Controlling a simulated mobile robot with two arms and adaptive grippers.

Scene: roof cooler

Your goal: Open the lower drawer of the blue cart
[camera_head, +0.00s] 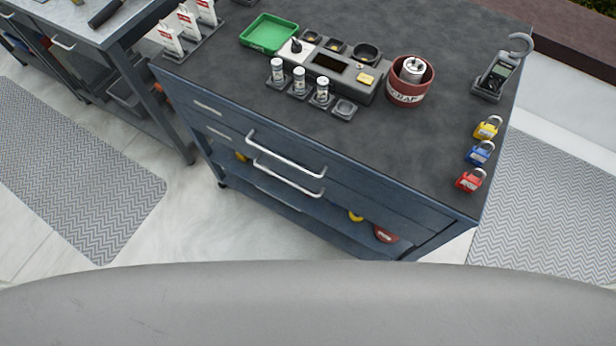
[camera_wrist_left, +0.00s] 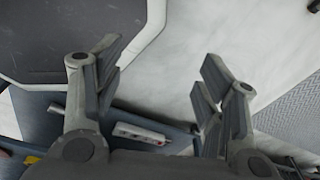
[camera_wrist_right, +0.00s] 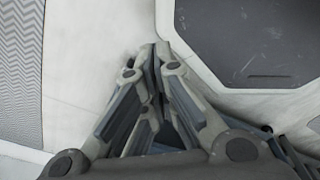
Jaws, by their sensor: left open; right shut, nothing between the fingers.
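The blue cart (camera_head: 225,117) stands ahead in the head view with a dark top. Two silver bar handles show on its front. The upper handle (camera_head: 286,157) is on the upper drawer. The lower handle (camera_head: 288,180) is just below it, on the lower drawer. Both drawers look shut. Neither gripper shows in the head view. In the left wrist view my left gripper (camera_wrist_left: 160,85) is open and empty over pale floor. In the right wrist view my right gripper (camera_wrist_right: 155,55) is shut and empty over pale floor. No cart handle is near the fingers in either wrist view.
On the cart top are a green tray (camera_head: 270,32), a red pot (camera_head: 410,82), several small jars and padlocks (camera_head: 480,152). An open lower shelf holds a few items. A second bench (camera_head: 85,20) stands at left. Patterned mats (camera_head: 75,165) lie on the floor.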

